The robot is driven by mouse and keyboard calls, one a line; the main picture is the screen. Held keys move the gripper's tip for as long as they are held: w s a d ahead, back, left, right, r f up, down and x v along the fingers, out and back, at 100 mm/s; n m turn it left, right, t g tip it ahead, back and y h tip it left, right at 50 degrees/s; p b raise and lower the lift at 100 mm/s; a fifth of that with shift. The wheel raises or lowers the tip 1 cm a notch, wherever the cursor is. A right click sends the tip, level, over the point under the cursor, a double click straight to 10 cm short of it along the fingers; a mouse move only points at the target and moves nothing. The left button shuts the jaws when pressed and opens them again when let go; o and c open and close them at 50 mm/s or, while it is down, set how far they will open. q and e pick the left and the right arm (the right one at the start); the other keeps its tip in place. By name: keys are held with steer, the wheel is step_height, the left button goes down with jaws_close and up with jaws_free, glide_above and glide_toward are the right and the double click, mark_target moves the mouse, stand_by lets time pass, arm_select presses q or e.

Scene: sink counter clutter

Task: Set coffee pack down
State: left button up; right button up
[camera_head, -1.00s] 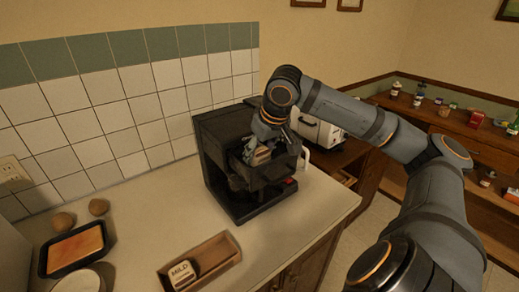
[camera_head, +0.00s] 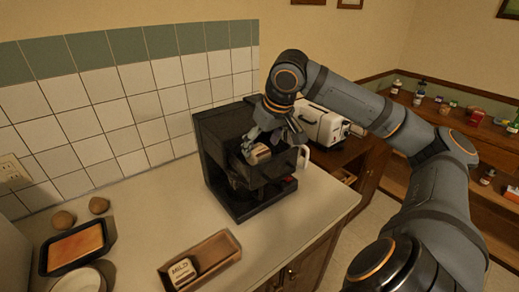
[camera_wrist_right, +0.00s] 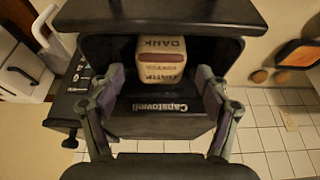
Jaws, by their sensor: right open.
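A coffee pack (camera_head: 259,154) with tan and brown sides sits in the open top of the black coffee machine (camera_head: 225,130). In the right wrist view the pack (camera_wrist_right: 161,58) shows printed lettering, inside the dark opening of the machine (camera_wrist_right: 160,124). My right gripper (camera_head: 269,140) is over the machine's top. In the right wrist view its fingers (camera_wrist_right: 160,92) are spread wide, apart from the pack and on either side of it. My left gripper is not in view.
A wooden tray (camera_head: 222,250) with a pack labelled MILD (camera_head: 180,272) lies on the counter in front. A black baking tray (camera_head: 45,262), two round brown items and a plate are at left. A white toaster (camera_head: 322,124) stands behind the machine.

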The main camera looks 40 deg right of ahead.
steer(key=p+v, duration=0.2)
steer(key=v, duration=0.7)
steer(key=shift+s+p, duration=0.15)
steer(key=shift+p, duration=0.15)
